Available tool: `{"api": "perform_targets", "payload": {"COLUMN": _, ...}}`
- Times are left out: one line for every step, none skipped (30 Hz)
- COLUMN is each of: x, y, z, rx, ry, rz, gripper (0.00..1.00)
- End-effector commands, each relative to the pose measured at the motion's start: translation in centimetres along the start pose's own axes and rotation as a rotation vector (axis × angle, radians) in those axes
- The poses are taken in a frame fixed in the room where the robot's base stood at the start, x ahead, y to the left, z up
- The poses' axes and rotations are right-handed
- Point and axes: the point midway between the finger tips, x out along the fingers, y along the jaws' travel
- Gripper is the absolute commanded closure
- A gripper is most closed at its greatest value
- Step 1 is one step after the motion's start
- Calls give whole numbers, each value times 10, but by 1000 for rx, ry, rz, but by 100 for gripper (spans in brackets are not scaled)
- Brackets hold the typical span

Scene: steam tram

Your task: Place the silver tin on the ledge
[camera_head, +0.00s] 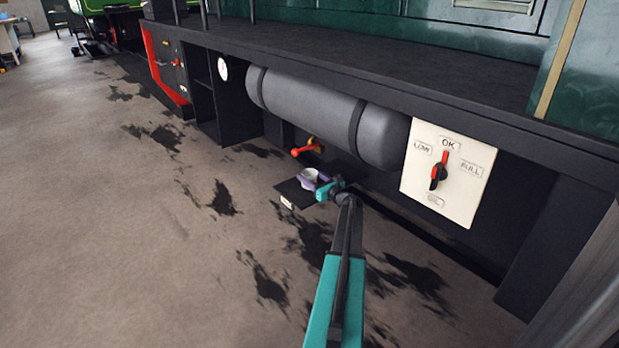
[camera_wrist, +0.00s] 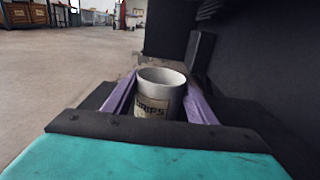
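The silver tin (camera_head: 310,174) is a pale, open-topped cup, upright, low beside the tram. In the wrist view the tin (camera_wrist: 160,88) shows a label reading DRIPS. My gripper (camera_head: 318,184) is at the tin with its purple fingers on either side of it; they show in the wrist view (camera_wrist: 161,92) too. The fingers lie close to the tin's sides, but I cannot tell whether they press on it. The tin's base is hidden. A long dark ledge (camera_head: 350,52) runs along the tram above the grey tank. I cannot tell if this is the task's ledge.
A dark flat plate (camera_head: 289,193) with a small white label lies under the tin. A red-handled valve (camera_head: 309,148) is just behind. The grey tank (camera_head: 320,108) overhangs close by, with a white dial panel (camera_head: 446,172) to the right. The oil-stained floor (camera_head: 110,210) is open at left.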

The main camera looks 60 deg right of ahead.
Motion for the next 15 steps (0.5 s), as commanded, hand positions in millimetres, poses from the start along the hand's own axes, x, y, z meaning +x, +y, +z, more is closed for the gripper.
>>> {"api": "perform_targets", "payload": {"x": 0, "y": 0, "z": 0, "rx": 0, "ry": 0, "rz": 0, "gripper": 39}}
{"api": "perform_targets", "payload": {"x": 0, "y": 0, "z": 0, "rx": 0, "ry": 0, "rz": 0, "gripper": 34}}
{"api": "perform_targets", "payload": {"x": 0, "y": 0, "z": 0, "rx": 0, "ry": 0, "rz": 0, "gripper": 32}}
{"api": "perform_targets", "payload": {"x": 0, "y": 0, "z": 0, "rx": 0, "ry": 0, "rz": 0, "gripper": 32}}
{"api": "perform_targets", "payload": {"x": 0, "y": 0, "z": 0, "rx": 0, "ry": 0, "rz": 0, "gripper": 32}}
{"api": "perform_targets", "payload": {"x": 0, "y": 0, "z": 0, "rx": 0, "ry": 0, "rz": 0, "gripper": 32}}
{"api": "perform_targets", "payload": {"x": 0, "y": 0, "z": 0, "rx": 0, "ry": 0, "rz": 0, "gripper": 32}}
{"api": "perform_targets", "payload": {"x": 0, "y": 0, "z": 0, "rx": 0, "ry": 0, "rz": 0, "gripper": 32}}
{"api": "perform_targets", "payload": {"x": 0, "y": 0, "z": 0, "rx": 0, "ry": 0, "rz": 0, "gripper": 32}}
{"api": "perform_targets", "payload": {"x": 0, "y": 0, "z": 1, "rx": 0, "ry": 0, "rz": 0, "gripper": 32}}
{"api": "perform_targets", "payload": {"x": 0, "y": 0, "z": 1, "rx": 0, "ry": 0, "rz": 0, "gripper": 32}}
{"api": "perform_targets", "payload": {"x": 0, "y": 0, "z": 1, "rx": 0, "ry": 0, "rz": 0, "gripper": 32}}
{"api": "perform_targets", "payload": {"x": 0, "y": 0, "z": 2, "rx": 0, "ry": 0, "rz": 0, "gripper": 32}}
{"api": "perform_targets", "payload": {"x": 0, "y": 0, "z": 3, "rx": 0, "ry": 0, "rz": 0, "gripper": 32}}
{"api": "perform_targets", "payload": {"x": 0, "y": 0, "z": 4, "rx": 0, "ry": -1, "rz": 0, "gripper": 32}}
